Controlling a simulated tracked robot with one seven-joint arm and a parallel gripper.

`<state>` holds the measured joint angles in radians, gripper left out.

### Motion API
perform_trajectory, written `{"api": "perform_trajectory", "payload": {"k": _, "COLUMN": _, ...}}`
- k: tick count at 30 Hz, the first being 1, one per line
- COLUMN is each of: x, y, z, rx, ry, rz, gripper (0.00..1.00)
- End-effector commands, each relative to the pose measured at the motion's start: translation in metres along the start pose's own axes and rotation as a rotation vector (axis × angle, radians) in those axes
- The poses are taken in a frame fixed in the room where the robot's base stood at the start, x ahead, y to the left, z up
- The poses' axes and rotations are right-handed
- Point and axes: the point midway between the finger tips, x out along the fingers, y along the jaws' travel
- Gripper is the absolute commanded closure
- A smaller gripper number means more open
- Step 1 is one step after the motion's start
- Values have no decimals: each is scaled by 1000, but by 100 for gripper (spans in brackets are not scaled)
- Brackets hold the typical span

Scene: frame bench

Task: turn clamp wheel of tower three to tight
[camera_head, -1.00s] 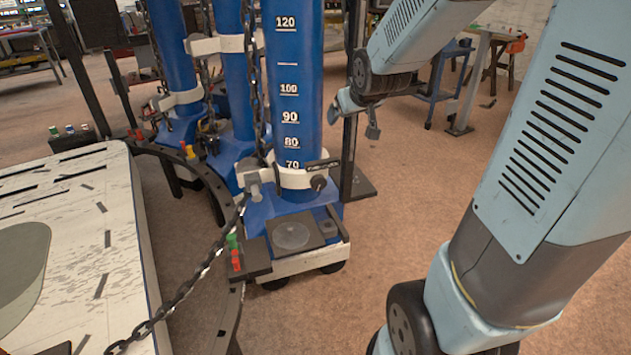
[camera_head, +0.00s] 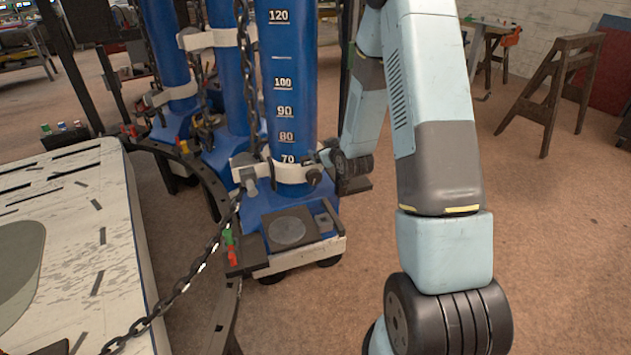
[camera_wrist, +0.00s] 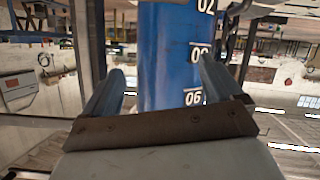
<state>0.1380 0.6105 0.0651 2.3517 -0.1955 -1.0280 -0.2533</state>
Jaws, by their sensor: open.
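The nearest blue tower (camera_head: 287,75) stands upright with a white scale on its front. A pale clamp collar (camera_head: 288,172) wraps it below the 70 mark. A small dark round clamp wheel (camera_head: 314,177) sits at the collar's right front. I cannot read which tower is three. My gripper (camera_head: 325,158) is beside the collar's right end, close to the wheel; I cannot tell whether it touches. In the wrist view my gripper (camera_wrist: 160,78) is open, with the blue tower (camera_wrist: 170,55) seen upside down beyond and between the fingers. The wheel does not show there.
More blue towers (camera_head: 226,70) stand behind at left. A chain (camera_head: 190,278) hangs across the curved dark rail (camera_head: 205,180). A pale worn table (camera_head: 75,240) fills the left. Brown floor (camera_head: 560,240) is open at right, with a wooden trestle (camera_head: 550,90) farther back.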

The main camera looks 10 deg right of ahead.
Motion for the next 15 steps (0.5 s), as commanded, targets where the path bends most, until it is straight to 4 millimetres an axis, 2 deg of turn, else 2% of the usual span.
{"api": "perform_trajectory", "payload": {"k": 1, "x": 6, "y": -4, "z": 15, "rx": 2, "ry": 12, "rz": -2, "gripper": 7}}
{"api": "perform_trajectory", "payload": {"k": 7, "x": 21, "y": -17, "z": 59, "rx": 9, "ry": 101, "rz": 3, "gripper": 7}}
{"api": "perform_trajectory", "payload": {"k": 15, "x": 24, "y": -37, "z": 122, "rx": 33, "ry": 221, "rz": 27, "gripper": 7}}
